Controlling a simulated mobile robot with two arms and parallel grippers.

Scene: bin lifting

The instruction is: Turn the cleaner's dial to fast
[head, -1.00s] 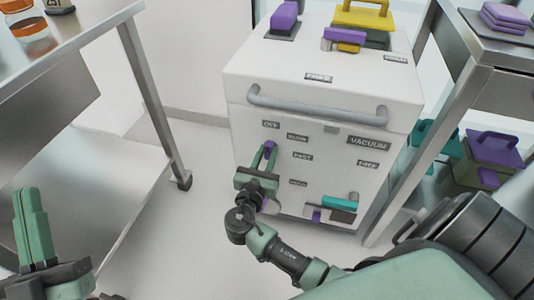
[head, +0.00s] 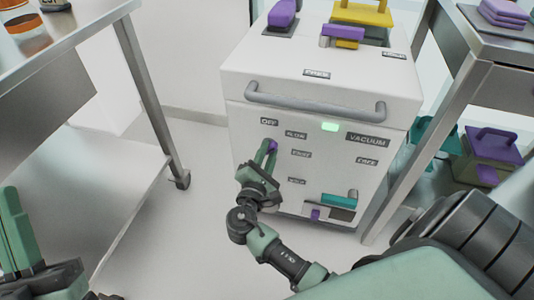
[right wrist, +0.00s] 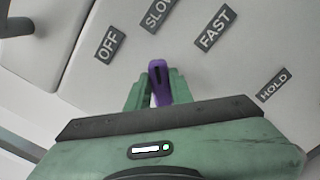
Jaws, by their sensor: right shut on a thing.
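The cleaner (head: 330,90) is a white box cabinet with a grey handle bar. Its purple dial (head: 272,145) is on the front, near the labels OFF (head: 269,122), SLOW (head: 296,135) and FAST (head: 301,153). My right gripper (head: 268,153) is shut on the dial. In the right wrist view the dial (right wrist: 158,84) sits between the green fingertips, its dark line pointing up, roughly toward SLOW and away from FAST (right wrist: 213,28). A small light (head: 329,127) on the cleaner glows green. My left gripper (head: 16,230) is at the lower left, away from the cleaner; its jaw opening is unclear.
A metal table (head: 90,45) with jars stands at the left, and a metal shelf unit (head: 470,80) stands close on the right. A teal lever (head: 340,198) sits low on the cleaner's front. Open floor (head: 185,230) lies to the left.

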